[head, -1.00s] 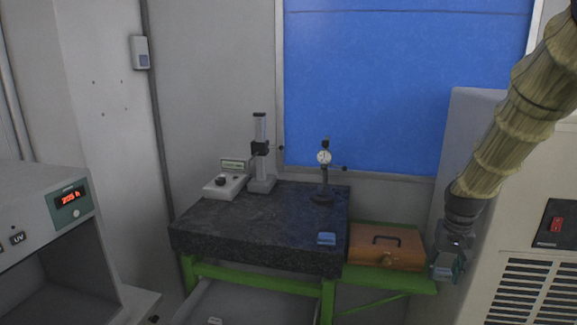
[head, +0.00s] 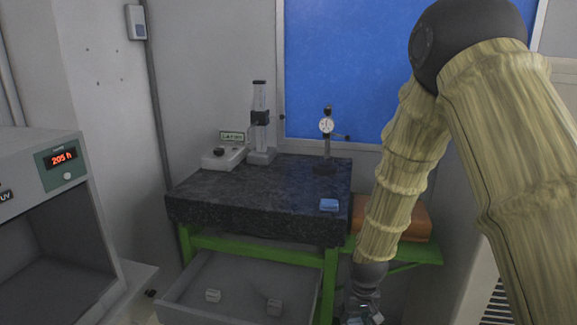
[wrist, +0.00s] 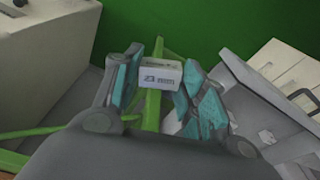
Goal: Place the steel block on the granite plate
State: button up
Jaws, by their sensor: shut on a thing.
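The steel block (wrist: 160,73), a small pale block with dark lettering, is between the teal fingers of my gripper (wrist: 158,88) in the wrist view. My gripper is shut on it. In the head view my gripper (head: 363,314) hangs at the bottom edge, partly cut off, right of the table's front leg and below the plate top. The black speckled granite plate (head: 245,205) lies on a green stand left of my arm.
A dial gauge stand (head: 325,150), a height gauge (head: 261,130) and a display box (head: 222,155) stand on the plate's rear. An open grey drawer (head: 188,282) below holds two pale blocks. A wooden box (head: 415,220) is partly behind my arm. The plate's front middle is clear.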

jog(key=s+f, duration=0.5)
jog(key=f, duration=0.2)
jog(key=shift+s+f, duration=0.15)
jog(key=shift+s, duration=0.25)
jog(key=shift+s, duration=0.1)
